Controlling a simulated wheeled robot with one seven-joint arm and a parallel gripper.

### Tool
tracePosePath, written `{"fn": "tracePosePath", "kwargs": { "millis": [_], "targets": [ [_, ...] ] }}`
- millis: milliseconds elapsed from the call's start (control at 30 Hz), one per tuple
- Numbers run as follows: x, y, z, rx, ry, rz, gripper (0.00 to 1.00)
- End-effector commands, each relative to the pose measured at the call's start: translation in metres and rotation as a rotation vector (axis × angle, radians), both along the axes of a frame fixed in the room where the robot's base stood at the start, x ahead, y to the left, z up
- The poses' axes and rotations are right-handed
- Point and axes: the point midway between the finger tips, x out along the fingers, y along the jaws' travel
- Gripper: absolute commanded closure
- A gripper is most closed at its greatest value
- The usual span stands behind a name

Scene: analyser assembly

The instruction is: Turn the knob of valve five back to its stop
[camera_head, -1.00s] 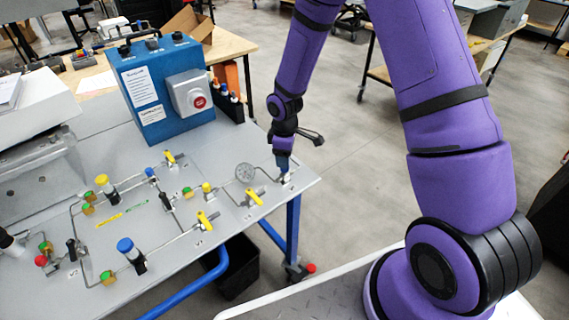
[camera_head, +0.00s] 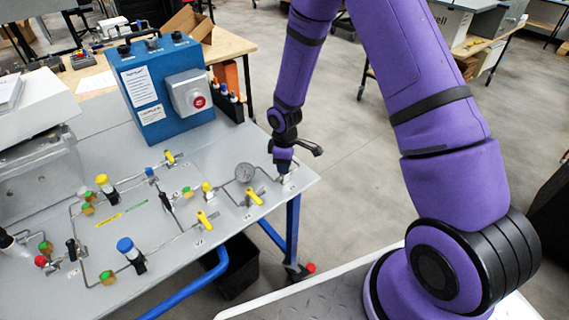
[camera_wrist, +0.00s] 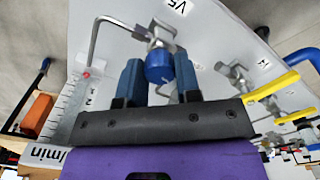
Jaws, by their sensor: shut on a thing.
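Valve five (camera_wrist: 160,38) is a metal valve with a blue round knob (camera_wrist: 159,68), beside the printed "V5" label in the wrist view. My gripper (camera_wrist: 159,72) has its two blue fingers on either side of the knob and is shut on it. In the head view, my gripper (camera_head: 284,167) points down at the right corner of the panel (camera_head: 235,222), and its body largely hides the valve there. The knob's turn position cannot be read.
A blue box with a red button (camera_head: 160,90) stands behind. The panel's right edge is close by, with open floor beyond.

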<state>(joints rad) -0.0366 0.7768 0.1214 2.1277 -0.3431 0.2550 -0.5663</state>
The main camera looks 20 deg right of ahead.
Motion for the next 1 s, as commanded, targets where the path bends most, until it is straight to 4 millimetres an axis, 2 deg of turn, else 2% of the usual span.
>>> {"fn": "tracePosePath", "kwargs": {
  "millis": [367, 1000],
  "targets": [
    [0.0001, -0.0001, 0.0003, -0.001, -0.001, -0.099, 0.92],
    [0.0000, 0.0004, 0.0005, -0.001, -0.001, -0.670, 0.92]
  ]
}}
